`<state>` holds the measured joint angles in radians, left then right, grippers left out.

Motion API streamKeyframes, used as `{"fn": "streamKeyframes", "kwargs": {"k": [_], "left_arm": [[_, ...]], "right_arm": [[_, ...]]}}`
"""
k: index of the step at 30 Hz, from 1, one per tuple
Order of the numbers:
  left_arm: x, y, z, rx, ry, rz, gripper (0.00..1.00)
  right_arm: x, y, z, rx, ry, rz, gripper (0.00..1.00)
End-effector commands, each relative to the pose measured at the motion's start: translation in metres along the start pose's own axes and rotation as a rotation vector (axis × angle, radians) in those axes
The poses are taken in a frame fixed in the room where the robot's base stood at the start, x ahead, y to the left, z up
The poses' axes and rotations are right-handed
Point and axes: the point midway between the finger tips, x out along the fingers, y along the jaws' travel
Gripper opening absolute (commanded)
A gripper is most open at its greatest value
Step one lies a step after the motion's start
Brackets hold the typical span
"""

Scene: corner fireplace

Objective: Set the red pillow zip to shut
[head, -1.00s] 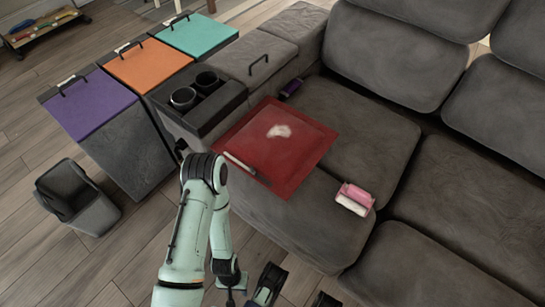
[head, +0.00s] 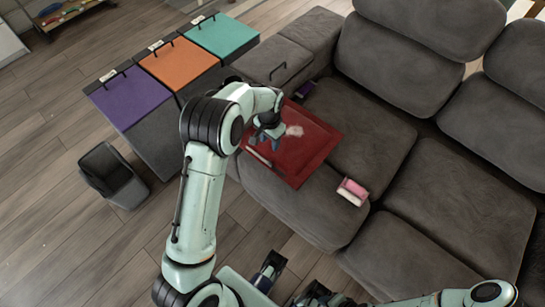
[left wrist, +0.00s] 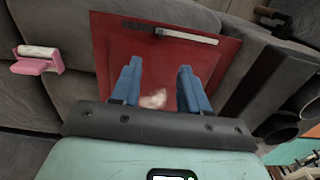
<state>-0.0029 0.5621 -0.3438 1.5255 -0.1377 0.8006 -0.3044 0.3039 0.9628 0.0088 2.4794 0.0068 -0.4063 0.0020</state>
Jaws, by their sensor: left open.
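The red pillow (head: 316,163) lies flat on the left seat of the grey sofa, with a whitish patch (head: 293,131) on its face. The pillow also fills the middle of the left wrist view (left wrist: 120,48). Its zip is a strip near one edge, part dark, part pale, in the left wrist view (left wrist: 188,36); in the head view the zip (head: 258,157) lies by the pillow's near-left edge. My left gripper (head: 267,133) is over the pillow, blue fingers apart and empty (left wrist: 159,67), short of the zip in the picture.
A pink and white roller (head: 352,191) lies on the seat right of the pillow. A dark purple item (head: 304,89) is behind it. Purple (head: 130,96), orange (head: 178,65) and teal (head: 222,36) lidded bins stand left. A dark open bin (head: 112,172) stands on the floor.

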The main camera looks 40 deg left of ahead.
Motion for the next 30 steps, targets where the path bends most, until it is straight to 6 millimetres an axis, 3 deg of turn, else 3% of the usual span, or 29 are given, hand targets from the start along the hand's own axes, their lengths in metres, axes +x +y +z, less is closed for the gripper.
{"fn": "streamKeyframes", "kwargs": {"k": [18,24,30], "left_arm": [[0.115,0.0,0.001,-0.002,-0.003,0.0,0.45],[0.131,0.0,0.001,-0.001,-0.001,0.0,0.45],[0.133,0.0,0.001,-0.001,0.0,0.0,0.45]], "right_arm": [[0.011,0.002,-0.006,0.0,0.017,-0.003,0.43],[0.012,0.002,-0.007,-0.001,0.02,-0.004,0.43],[0.012,0.002,-0.007,-0.001,0.02,-0.004,0.43]]}}
